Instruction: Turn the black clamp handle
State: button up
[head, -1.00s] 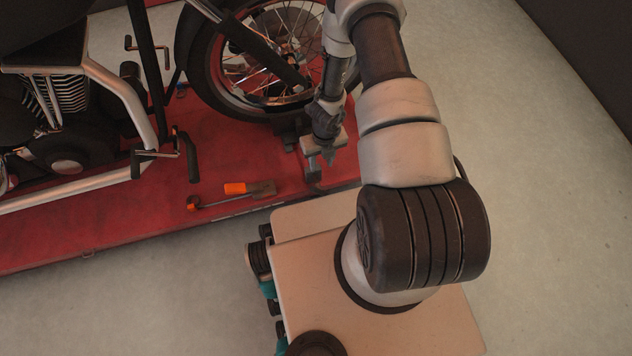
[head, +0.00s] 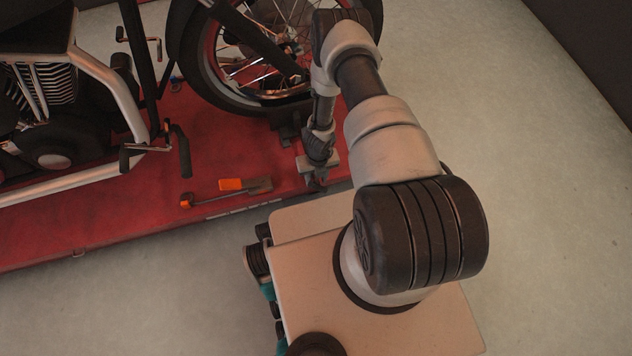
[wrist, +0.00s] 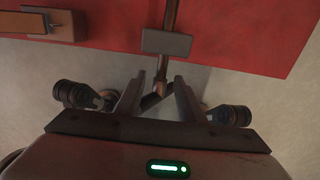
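The clamp (head: 303,167) sits at the near edge of the red lift, beside the front wheel, partly hidden behind my gripper (head: 317,158). In the wrist view a grey clamp block (wrist: 167,42) lies on a rod that runs toward me. At the rod's near end, a dark bar that looks like the black clamp handle (wrist: 154,99) lies slantwise between the fingertips of my gripper (wrist: 157,92). The fingers are apart, with gaps showing on both sides of the rod. I cannot tell whether either finger touches the handle.
The motorcycle's front wheel (head: 255,55) stands just behind the clamp. A black crank (head: 183,150) is farther left. The grey floor at right is clear.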

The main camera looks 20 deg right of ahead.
jog(key=shift+f, duration=0.85)
jog(key=shift+c, duration=0.5)
grip_shut()
jog(key=shift+y, duration=0.3)
jog(key=shift+d+y, duration=0.1)
jog(key=shift+y, duration=0.9)
jog(key=y, duration=0.3)
jog(key=shift+f, duration=0.1)
jog(key=y, duration=0.4)
jog(key=shift+y, duration=0.6)
